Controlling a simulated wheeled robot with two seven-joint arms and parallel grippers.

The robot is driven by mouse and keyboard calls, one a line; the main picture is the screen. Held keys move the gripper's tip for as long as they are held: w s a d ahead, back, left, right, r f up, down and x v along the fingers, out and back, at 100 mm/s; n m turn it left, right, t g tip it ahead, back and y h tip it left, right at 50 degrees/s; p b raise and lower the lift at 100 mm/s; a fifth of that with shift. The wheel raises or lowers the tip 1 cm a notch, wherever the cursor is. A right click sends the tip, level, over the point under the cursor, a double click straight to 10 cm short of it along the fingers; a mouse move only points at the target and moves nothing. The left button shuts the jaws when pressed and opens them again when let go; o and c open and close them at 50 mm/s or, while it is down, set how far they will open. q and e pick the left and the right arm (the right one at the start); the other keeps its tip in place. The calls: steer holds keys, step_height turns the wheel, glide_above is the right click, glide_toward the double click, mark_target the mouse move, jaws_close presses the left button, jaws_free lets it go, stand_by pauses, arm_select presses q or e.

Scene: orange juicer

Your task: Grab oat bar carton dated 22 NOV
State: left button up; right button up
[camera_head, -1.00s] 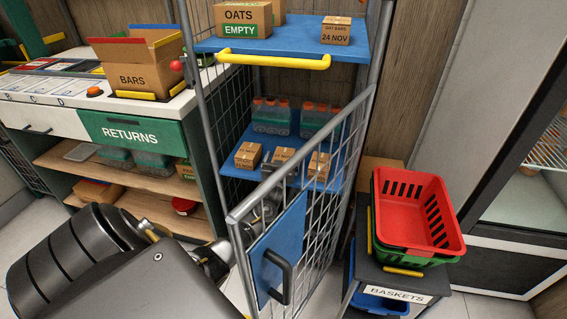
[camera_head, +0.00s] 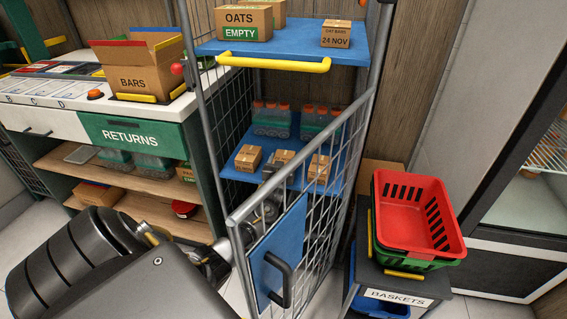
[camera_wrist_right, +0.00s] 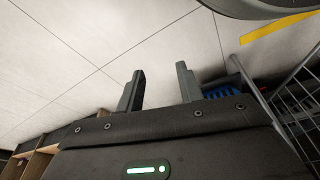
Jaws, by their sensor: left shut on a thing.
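Small brown cartons stand on the blue middle shelf of a wire cage: a left one (camera_head: 248,157), a middle one (camera_head: 284,156) and a right one (camera_head: 319,168). Their dates are too small to read. Another oat bars carton (camera_head: 336,34), marked 24 NOV, stands on the top shelf. My left arm passes behind the cage door. My left gripper (camera_head: 274,166) is at the middle carton, shut on it; the fingers are small and partly hidden by door bars. My right gripper (camera_wrist_right: 159,88) shows in the right wrist view, open and empty above the floor.
The mesh door (camera_head: 300,215) with its blue panel stands in front of the shelf. Bottle packs (camera_head: 272,120) stand behind the cartons. An oats box (camera_head: 244,22) is on the top shelf. Red baskets (camera_head: 412,215) stand right; a returns counter (camera_head: 137,135) stands left.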

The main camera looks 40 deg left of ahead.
mark_target(283, 159)
arm_select(q)
steer(key=shift+r, duration=0.55)
step_height(283, 159, up, 3)
steer(key=shift+f+p, duration=0.2)
steer(key=shift+p, duration=0.15)
steer(key=s+d+r+p, duration=0.1)
steer(key=s+d+r, duration=0.2)
steer(key=s, duration=0.3)
steer(key=s+d+r+p, duration=0.1)
steer(key=s+d+r, duration=0.2)
steer(key=s+r, duration=0.3)
steer(key=shift+s+d+r+p, duration=0.15)
steer(key=shift+d+r+p, duration=0.05)
steer(key=shift+d+p, duration=0.2)
arm_select(e)
steer(key=s+d+f, duration=0.2)
steer(key=s+f, duration=0.3)
steer(key=f, duration=0.3)
steer(key=shift+f+g, duration=0.15)
steer(key=shift+g, duration=0.15)
steer(key=shift+d, duration=0.1)
